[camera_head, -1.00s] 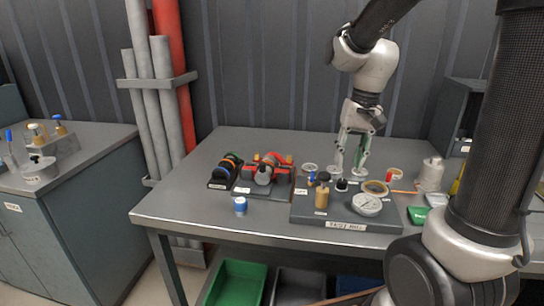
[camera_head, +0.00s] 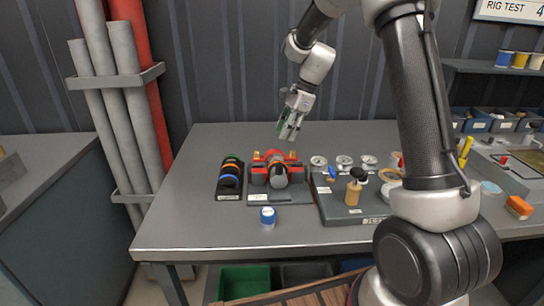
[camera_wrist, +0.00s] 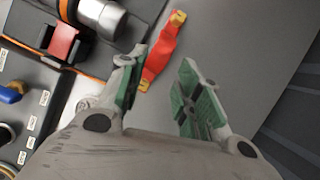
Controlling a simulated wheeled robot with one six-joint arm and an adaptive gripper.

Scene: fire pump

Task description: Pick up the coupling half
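A red, curved bar with brass-coloured ends, which looks like the coupling half (camera_wrist: 163,50), lies on the grey bench in the wrist view. In the head view it shows as red with yellow ends (camera_head: 274,155), behind a silver cylinder (camera_head: 279,177) in a red-and-dark fixture. My gripper (camera_head: 288,136) is above and just behind the fixture, tilted downward. In the wrist view, my gripper (camera_wrist: 163,60) has its green-padded fingers spread apart, with the red bar lying beyond the gap, nearer the left finger. Nothing is held.
A black rack (camera_head: 229,183) with coloured rings stands left of the fixture. A blue-and-white container (camera_head: 267,217) stands in front. The dark test board (camera_head: 338,212) with gauges and a brass valve is to the right.

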